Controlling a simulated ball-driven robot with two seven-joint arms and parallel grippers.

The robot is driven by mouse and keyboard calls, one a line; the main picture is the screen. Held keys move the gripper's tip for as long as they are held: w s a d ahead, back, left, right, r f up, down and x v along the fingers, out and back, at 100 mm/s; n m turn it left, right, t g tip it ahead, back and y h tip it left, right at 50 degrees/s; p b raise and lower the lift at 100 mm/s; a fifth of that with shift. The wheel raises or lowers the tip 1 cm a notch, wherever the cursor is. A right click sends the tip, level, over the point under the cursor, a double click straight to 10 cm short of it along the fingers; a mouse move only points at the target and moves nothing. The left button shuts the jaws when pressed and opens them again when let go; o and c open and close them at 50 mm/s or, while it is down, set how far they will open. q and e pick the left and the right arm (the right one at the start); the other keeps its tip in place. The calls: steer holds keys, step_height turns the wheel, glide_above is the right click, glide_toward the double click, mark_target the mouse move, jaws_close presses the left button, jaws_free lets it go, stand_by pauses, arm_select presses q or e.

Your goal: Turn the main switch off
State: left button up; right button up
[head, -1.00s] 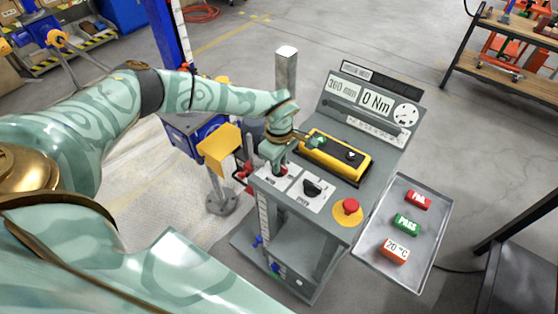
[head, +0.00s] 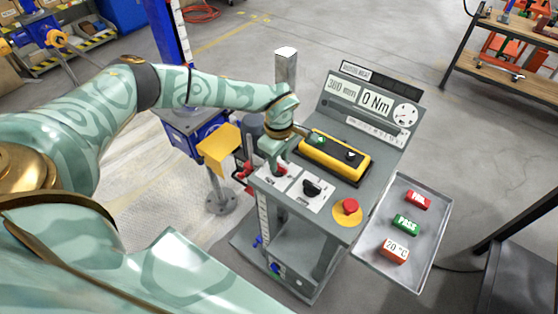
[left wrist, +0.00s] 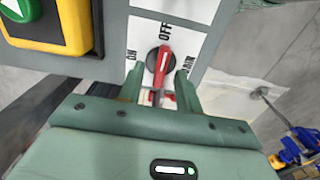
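The main switch (left wrist: 160,66) has a red handle on a round black base, on a white plate marked ON, OFF and MAIN. In the left wrist view the handle is nearly in line with the OFF label, tilted slightly. My left gripper (left wrist: 158,88) is open, with one finger on each side of the handle's near end and gaps between. In the head view my left gripper (head: 273,165) is at the left corner of the grey control panel (head: 327,207), largely covering the switch. My right gripper is not in view.
On the panel, a black knob (head: 312,187), a red emergency button (head: 349,206) and a yellow button box (head: 335,158) with a green button are close by. A grey tray (head: 386,272) with three labelled blocks is at right. A square post (head: 286,68) stands behind the panel.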

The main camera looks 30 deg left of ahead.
mark_target(279, 164)
arm_select(q)
step_height(279, 164, up, 15)
steer(key=shift+f, duration=0.15)
stand_by(0.4)
